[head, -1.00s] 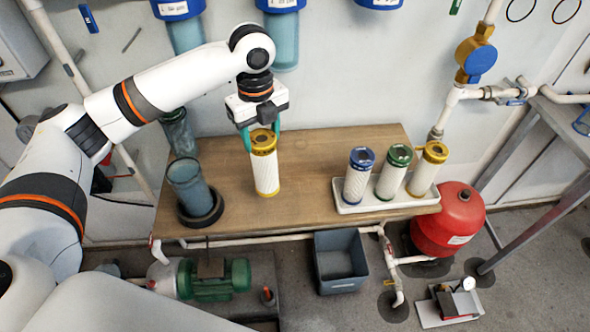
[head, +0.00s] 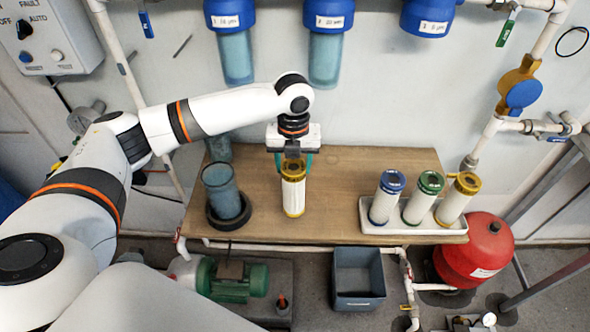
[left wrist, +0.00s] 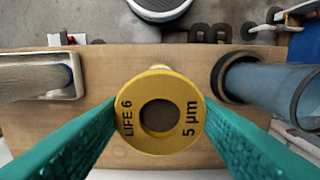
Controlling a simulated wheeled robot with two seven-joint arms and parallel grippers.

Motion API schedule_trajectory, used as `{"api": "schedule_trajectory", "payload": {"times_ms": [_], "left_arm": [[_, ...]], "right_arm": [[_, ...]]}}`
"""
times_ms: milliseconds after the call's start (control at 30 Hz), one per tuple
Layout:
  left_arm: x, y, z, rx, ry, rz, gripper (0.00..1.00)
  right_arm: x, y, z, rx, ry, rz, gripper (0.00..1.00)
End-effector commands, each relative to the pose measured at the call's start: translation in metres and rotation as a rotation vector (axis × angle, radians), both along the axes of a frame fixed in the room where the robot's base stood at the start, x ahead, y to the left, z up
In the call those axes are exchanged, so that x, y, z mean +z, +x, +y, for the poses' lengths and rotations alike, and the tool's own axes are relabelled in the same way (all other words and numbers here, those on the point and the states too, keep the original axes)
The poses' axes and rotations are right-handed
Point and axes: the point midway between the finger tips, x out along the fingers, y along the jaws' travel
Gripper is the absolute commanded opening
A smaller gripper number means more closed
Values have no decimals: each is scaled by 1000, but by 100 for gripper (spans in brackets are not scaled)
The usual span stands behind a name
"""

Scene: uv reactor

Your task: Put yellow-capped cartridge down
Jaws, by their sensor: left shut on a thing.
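My left gripper (head: 293,165) is shut on a white cartridge with a yellow cap (head: 293,196) and holds it upright by the cap, at the middle of the wooden bench (head: 345,185). Its lower end is at or very close to the bench top; I cannot tell whether it touches. In the left wrist view the yellow cap (left wrist: 160,148) reads "LIFE 6" and "5 µm", between the teal fingers. My right gripper is not in view.
A white tray (head: 400,232) at the bench's right holds blue-, green- and yellow-capped cartridges (head: 457,198). A clear blue housing bowl (head: 222,188) stands in a dark ring left of the held cartridge. Blue-topped filter housings (head: 328,40) hang on the wall behind.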

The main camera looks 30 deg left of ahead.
Motion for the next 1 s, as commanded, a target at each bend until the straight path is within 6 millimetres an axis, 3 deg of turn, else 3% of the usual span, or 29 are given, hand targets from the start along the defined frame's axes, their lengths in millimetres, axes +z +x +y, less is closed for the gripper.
{"api": "schedule_trajectory", "payload": {"times_ms": [200, 567, 600, 700, 1000], "left_arm": [[-29, -1, 0, 0, 1, 4, 16], [-34, -1, 0, 0, 0, 1, 16], [-34, -1, 0, 0, 0, 1, 61], [-34, -1, 0, 0, 0, 1, 76], [-32, -1, 0, 0, 1, 0, 76]], "right_arm": [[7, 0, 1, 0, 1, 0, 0], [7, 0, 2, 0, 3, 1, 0], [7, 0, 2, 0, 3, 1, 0], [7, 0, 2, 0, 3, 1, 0], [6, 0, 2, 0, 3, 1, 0]]}}
